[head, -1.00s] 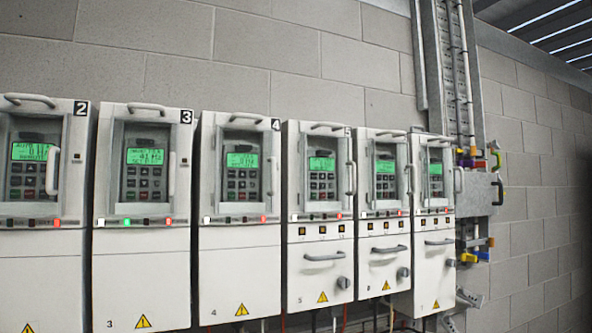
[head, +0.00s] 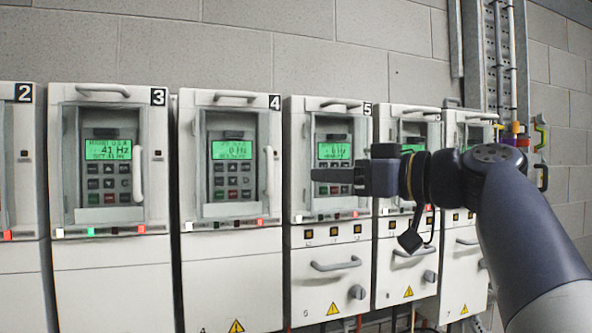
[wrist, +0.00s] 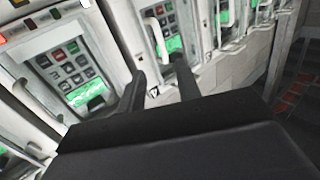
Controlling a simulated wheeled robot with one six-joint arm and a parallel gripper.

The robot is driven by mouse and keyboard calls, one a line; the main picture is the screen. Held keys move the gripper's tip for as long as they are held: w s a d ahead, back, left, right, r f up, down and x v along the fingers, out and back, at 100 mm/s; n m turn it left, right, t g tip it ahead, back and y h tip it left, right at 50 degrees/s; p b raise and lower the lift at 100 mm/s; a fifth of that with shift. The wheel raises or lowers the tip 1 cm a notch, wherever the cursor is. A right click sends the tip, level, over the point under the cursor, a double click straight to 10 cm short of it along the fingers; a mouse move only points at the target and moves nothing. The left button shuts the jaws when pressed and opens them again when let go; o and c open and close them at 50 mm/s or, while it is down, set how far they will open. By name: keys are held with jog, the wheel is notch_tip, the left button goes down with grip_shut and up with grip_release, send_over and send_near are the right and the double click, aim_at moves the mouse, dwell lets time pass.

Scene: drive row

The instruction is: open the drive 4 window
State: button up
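Drive 4 (head: 233,255) is a white cabinet on the wall, labelled 4 at its top right. Its window (head: 233,165) looks closed over a green display and a keypad. A pale upright handle (head: 270,175) is on the window's right edge. My gripper (head: 318,174) points left in the head view, in front of drive 5's keypad and to the right of drive 4's handle. In the wrist view its two dark fingers (wrist: 158,85) stand apart with nothing between them. That view is turned over, and I cannot tell which drive is nearest there.
Drive 3 (head: 110,270) is to the left, with its own window handle. Drive 5 (head: 325,240) is close on the right, with a horizontal bar handle and a knob below. More drives continue to the right, partly behind my arm. A metal cable channel (head: 497,60) runs up the wall.

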jog(key=p+x, duration=0.4)
jog(key=x, duration=0.6)
jog(key=shift+w+a, duration=0.2)
jog(key=shift+a, duration=0.1)
grip_shut()
